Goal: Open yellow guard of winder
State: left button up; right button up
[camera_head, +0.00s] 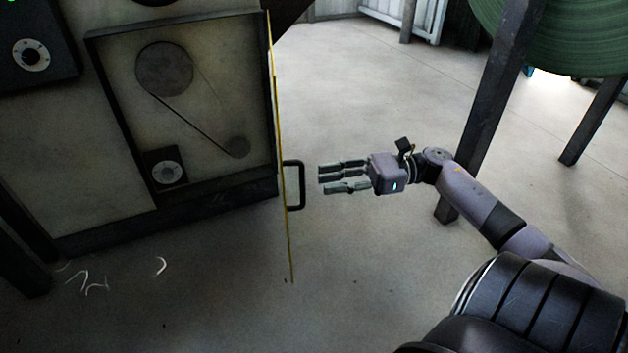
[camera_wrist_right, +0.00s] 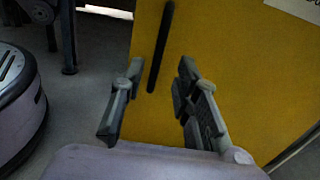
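The yellow guard (camera_head: 281,140) of the winder shows edge-on in the head view, swung out from the machine front. Its black handle (camera_head: 294,185) sticks out to the right. In the right wrist view the guard (camera_wrist_right: 233,70) is a broad yellow panel, with the handle (camera_wrist_right: 160,47) as a dark bar ahead of the fingers. My right gripper (camera_head: 322,177) is open and empty, with its fingertips a short gap to the right of the handle. It also shows in the right wrist view (camera_wrist_right: 155,100), fingers spread. My left gripper is in neither view.
The winder's open bay (camera_head: 205,95) shows a belt and pulleys. A dark post (camera_head: 500,95) stands behind my right arm, under a large green roll (camera_head: 565,40). White scraps (camera_head: 90,282) lie on the floor at the lower left. The floor (camera_head: 370,90) beyond the guard is clear.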

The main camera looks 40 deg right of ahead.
jog(key=v, duration=0.6)
jog(key=shift+s+d, duration=0.2)
jog(key=shift+d, duration=0.2)
jog(key=shift+a, duration=0.1)
